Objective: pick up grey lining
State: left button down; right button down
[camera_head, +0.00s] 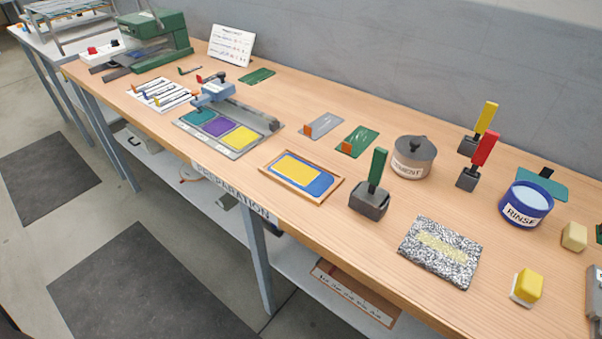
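A flat grey piece (326,123) with an orange tab at its left end lies on the wooden workbench (230,175), near the back and right of centre. It looks like the grey lining. Nothing covers it. A green piece of similar shape (362,137) with an orange tab lies just right of it, slightly nearer. Neither of my grippers shows in this view.
Right of the flat pieces stand a lidded grey pot (413,160), a green-handled block (370,200) and a blue rinse tub (526,204). A wooden-framed tray (333,196) lies in front. Left is a board with coloured pads (190,136). Bare bench surrounds the grey piece.

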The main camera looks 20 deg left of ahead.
aim_at(317, 129)
jog(key=i+j+z, duration=0.1)
jog(key=j+z, duration=0.4)
jog(key=j, duration=0.35)
jog(key=j+z, duration=0.5)
jog(key=j, duration=0.4)
